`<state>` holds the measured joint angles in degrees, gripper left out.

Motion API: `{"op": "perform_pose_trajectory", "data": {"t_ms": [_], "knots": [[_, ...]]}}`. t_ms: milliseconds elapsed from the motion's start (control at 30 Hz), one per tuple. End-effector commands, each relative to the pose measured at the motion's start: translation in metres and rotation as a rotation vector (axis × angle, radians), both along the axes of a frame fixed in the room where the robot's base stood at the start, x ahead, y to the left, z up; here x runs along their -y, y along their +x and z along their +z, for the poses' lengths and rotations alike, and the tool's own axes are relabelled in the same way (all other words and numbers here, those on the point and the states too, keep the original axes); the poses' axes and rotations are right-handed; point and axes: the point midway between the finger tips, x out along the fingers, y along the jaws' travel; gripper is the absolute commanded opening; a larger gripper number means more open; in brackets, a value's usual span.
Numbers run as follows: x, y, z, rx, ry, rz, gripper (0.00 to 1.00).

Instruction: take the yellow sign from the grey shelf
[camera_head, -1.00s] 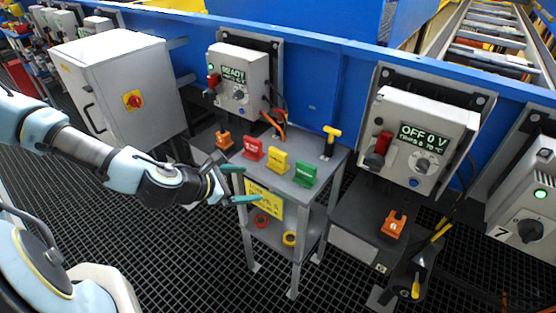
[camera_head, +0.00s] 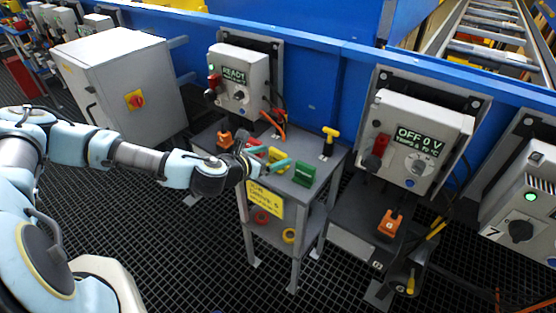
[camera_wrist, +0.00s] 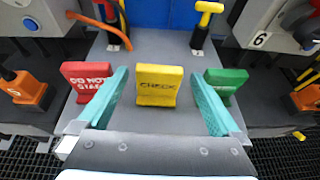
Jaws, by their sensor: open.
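The yellow sign (camera_wrist: 159,86), lettered "CHECK", stands upright on the top of the grey shelf (camera_wrist: 180,48). In the wrist view it stands between and a little beyond the two green fingers of my gripper (camera_wrist: 160,100), which is open, with gaps on both sides. In the head view the yellow sign (camera_head: 279,158) is partly covered by my gripper (camera_head: 268,158). A red sign (camera_wrist: 86,78), lettered "DO NOT START", stands left of it, just outside the left finger. A green sign (camera_wrist: 226,82) stands to the right, partly hidden by the right finger.
A yellow-handled tool (camera_head: 330,140) stands at the shelf's back right. An orange cable (camera_wrist: 95,22) lies at the back left. A yellow label (camera_head: 265,200) hangs on the shelf's front. A READY panel (camera_head: 238,78) is behind; an OFF panel (camera_head: 417,138) is on the right.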

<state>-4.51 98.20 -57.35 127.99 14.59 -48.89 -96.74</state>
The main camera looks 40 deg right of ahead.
Motion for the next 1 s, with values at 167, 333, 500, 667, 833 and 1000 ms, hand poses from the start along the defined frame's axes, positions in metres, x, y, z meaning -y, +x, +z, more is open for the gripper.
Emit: {"op": "perform_pose_trajectory", "data": {"t_ms": [167,333,500,667,833,1000], "knots": [[0.023,0.005,-0.007,0.0,0.001,-0.001,1.0],[0.03,0.007,-0.012,0.0,0.001,-0.001,1.0],[0.029,0.007,-0.013,0.001,0.0,-0.001,1.0],[0.029,0.007,-0.012,0.0,0.001,-0.001,0.82],[0.029,0.007,-0.012,0.0,0.001,-0.001,0.63],[0.029,0.007,-0.012,0.001,0.0,-0.001,0.44]]}}
